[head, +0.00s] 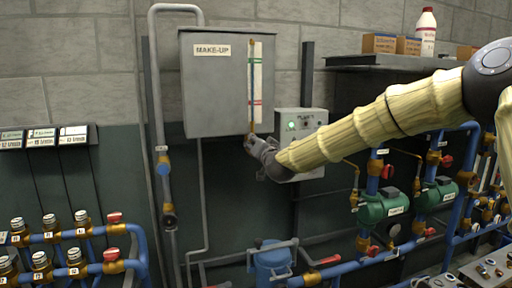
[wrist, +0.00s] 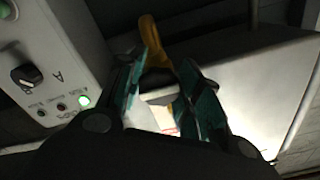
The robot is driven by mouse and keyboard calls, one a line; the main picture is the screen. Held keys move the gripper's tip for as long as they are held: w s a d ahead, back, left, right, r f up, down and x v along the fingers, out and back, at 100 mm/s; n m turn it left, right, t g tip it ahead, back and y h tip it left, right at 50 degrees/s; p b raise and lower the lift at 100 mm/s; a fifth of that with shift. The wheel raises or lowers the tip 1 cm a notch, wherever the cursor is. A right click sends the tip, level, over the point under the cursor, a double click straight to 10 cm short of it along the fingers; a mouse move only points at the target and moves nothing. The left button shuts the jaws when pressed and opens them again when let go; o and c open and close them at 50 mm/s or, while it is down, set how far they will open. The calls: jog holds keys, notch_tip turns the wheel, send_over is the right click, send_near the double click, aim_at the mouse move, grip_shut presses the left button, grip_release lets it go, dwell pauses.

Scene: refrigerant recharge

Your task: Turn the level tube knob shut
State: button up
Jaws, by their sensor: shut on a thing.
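The grey MAKE-UP tank (head: 215,95) hangs on the wall in the head view, with a level tube (head: 252,90) running upright along a white, green and red scale. My gripper (head: 251,143) is at the lower end of this tube, just under the tank. In the wrist view, my gripper (wrist: 163,92) has its teal-padded fingers on both sides of the level tube knob at the brass-coloured fitting (wrist: 152,40), shut on it. The knob is mostly hidden between the fingers, so its turn position cannot be told.
A grey control box (head: 290,122) with a green light is close to the right of my gripper; it also shows at left in the wrist view (wrist: 50,60). A vertical pipe (head: 158,110) runs left of the tank. Blue pipes and green pumps (head: 383,208) stand at lower right.

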jog(key=shift+d, duration=0.1)
jog(key=o, duration=1)
jog(key=shift+o, duration=0.2)
jog(key=v, duration=1.2)
